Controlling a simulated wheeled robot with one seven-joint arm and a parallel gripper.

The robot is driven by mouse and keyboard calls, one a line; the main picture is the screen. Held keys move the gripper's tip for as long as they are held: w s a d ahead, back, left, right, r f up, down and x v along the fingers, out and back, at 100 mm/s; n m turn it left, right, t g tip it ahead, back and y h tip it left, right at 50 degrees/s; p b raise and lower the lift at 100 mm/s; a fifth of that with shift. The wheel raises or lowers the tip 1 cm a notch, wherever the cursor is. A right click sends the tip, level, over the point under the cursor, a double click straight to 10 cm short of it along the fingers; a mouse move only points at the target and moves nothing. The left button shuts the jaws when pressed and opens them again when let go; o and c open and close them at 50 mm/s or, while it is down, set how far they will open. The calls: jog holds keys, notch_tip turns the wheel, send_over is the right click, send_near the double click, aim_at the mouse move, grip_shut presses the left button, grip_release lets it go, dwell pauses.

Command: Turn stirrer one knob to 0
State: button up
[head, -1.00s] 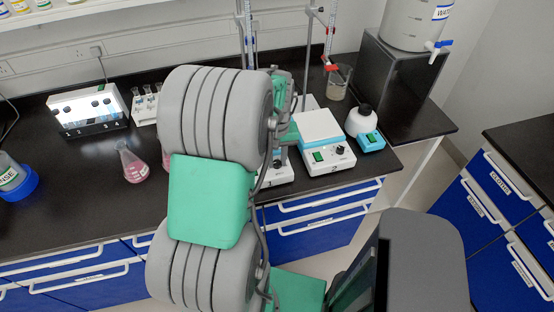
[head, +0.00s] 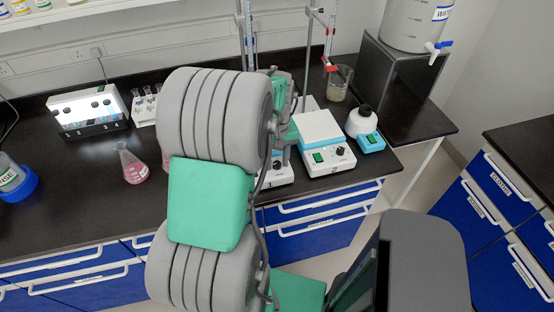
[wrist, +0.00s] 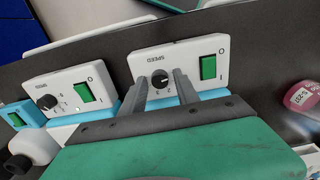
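Stirrer one (head: 278,176) is a white box mostly hidden behind my arm in the head view. The wrist view shows its front panel upside down, with a black knob (wrist: 160,78) under the word SPEED and a green switch (wrist: 208,67) beside it. My gripper (wrist: 160,76) has its two grey fingers on either side of the knob, with small gaps showing, so it looks open around it. Whether the fingertips touch the knob is unclear. The knob's exact setting is too small to read. The gripper is hidden in the head view.
Stirrer two (head: 325,150) stands close to the right of stirrer one, with its own knob (wrist: 47,102) and green switch. A blue-based device (head: 370,142) stands farther right. A pink-filled flask (head: 132,165) is at left. Burette stands rise behind.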

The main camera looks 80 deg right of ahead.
aim_at(277, 163)
jog(key=shift+o, duration=0.8)
jog(key=shift+r, duration=0.35)
notch_tip(277, 163, up, 7)
jog(key=shift+r+b, duration=0.1)
jog(key=shift+b, duration=0.5)
